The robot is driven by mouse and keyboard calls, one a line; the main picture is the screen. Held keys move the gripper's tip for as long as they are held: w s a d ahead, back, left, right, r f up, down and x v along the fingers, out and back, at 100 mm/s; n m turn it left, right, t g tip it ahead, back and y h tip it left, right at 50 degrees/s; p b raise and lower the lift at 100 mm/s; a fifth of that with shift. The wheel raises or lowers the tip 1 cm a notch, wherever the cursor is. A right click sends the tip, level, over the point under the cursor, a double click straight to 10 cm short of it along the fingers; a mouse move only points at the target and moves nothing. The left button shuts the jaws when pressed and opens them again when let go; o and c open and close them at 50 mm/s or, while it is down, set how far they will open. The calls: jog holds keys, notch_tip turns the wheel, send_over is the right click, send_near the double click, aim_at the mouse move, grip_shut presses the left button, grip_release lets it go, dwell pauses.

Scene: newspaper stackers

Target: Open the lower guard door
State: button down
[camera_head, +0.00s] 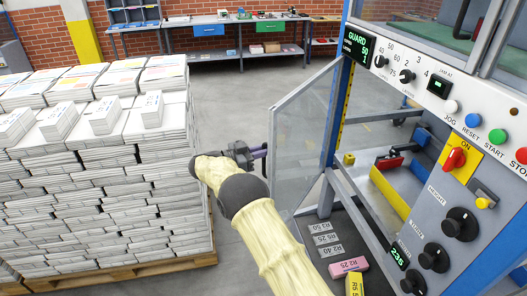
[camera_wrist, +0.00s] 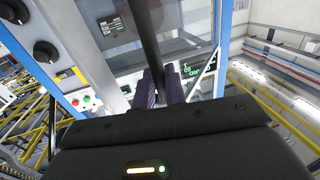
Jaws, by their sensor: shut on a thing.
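The lower guard door (camera_head: 301,125) is a clear panel in a grey frame. In the head view it stands swung out to the left of the machine's blue post, at an angle to the opening. My gripper (camera_head: 259,152) is at the door's free left edge, its purple fingers shut on the door handle. The wrist view shows the fingers (camera_wrist: 160,88) closed around the dark bar of the handle (camera_wrist: 147,40). The part of the handle between the fingers is hidden.
The control panel (camera_head: 445,110) with knobs and buttons is at the right. A pallet stack of newspapers (camera_head: 110,190) stands left of my arm. A workbench (camera_head: 210,50) lines the brick wall. Several labelled plates (camera_head: 325,239) and a pink block (camera_head: 348,266) lie below the opening.

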jog(key=shift+d, duration=0.15)
jog(key=c, duration=1.6)
grip_release()
jog(key=shift+w, duration=0.1)
jog(key=shift+o, duration=0.3)
jog(key=shift+w, duration=0.15)
jog(key=shift+s+a, duration=0.2)
jog(key=shift+s, duration=0.05)
jog(key=b+v, duration=0.2)
jog(key=v, duration=1.5)
jog(key=shift+w+f, duration=0.15)
